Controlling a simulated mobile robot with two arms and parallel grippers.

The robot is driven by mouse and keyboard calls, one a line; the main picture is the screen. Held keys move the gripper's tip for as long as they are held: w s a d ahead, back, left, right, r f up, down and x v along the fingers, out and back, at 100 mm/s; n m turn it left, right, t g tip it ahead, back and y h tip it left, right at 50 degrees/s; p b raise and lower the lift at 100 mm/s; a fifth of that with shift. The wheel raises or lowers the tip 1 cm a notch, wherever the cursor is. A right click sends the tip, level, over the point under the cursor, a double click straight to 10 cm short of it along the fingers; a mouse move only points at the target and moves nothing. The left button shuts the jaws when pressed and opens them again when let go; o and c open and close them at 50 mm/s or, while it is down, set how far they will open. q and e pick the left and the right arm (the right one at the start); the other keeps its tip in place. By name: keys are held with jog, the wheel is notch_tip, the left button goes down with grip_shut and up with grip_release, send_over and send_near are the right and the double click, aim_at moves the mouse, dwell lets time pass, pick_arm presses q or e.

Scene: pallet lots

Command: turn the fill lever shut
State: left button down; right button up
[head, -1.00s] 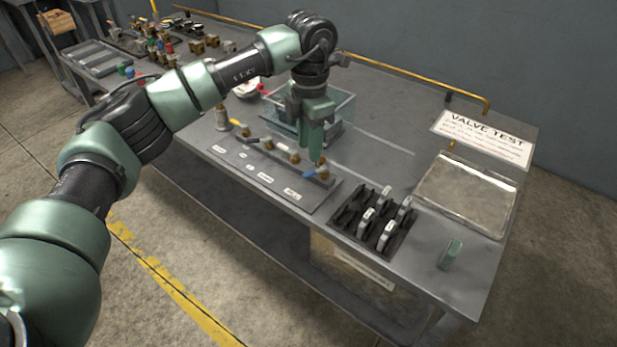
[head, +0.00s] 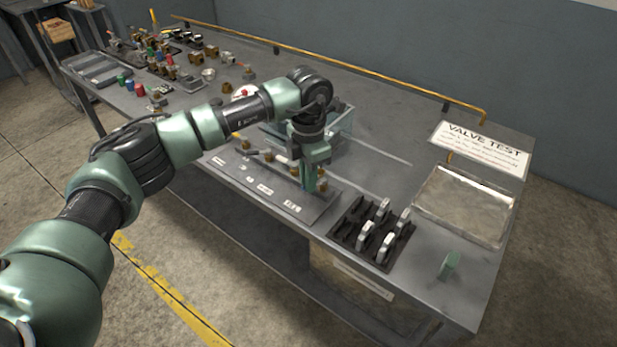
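The valve row (head: 268,157) sits on a grey plate (head: 262,186) with small white labels at the bench's front edge. It carries brass valves with small levers; the label text is too small to read, so I cannot tell which lever is the fill one. My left gripper (head: 309,184) points down at the right end of the row, over the valve there. It hides that valve's lever, and I cannot tell whether the fingers touch it or how far apart they are. My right gripper is out of view.
A clear-walled tank (head: 343,131) stands behind the valve row, close to my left wrist.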

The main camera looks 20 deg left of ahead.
pick_arm(q)
jog(key=shift+w+a+f+m+b, duration=0.1)
jog(key=shift+w+a+m+b, duration=0.15)
jog(key=shift+m+b, duration=0.5)
jog(key=shift+w+a+f+m+b, duration=0.1)
jog(key=shift+w+m+b, duration=0.15)
jog(key=shift+m+b, duration=0.45)
jog(key=m, duration=0.2)
jog(key=w+m+b, duration=0.1)
jog(key=m, duration=0.1)
jog(key=shift+w+a+r+b, duration=0.1)
jog(key=shift+a+b, duration=0.1)
jog(key=shift+b, duration=0.1)
jog(key=m, duration=0.1)
jog(key=w+m, duration=0.1)
jog(key=m, duration=0.1)
jog(key=shift+w+r+b, duration=0.1)
jog(key=shift+b, duration=0.25)
jog(key=shift+w+d+m, duration=0.1)
jog(key=shift+w+m, duration=0.15)
jog(key=shift+m, duration=0.55)
jog(key=shift+w+m, duration=0.2)
jog(key=shift+m, duration=0.55)
jog(key=c, duration=1.5)
grip_release()
jog(key=shift+o, duration=0.2)
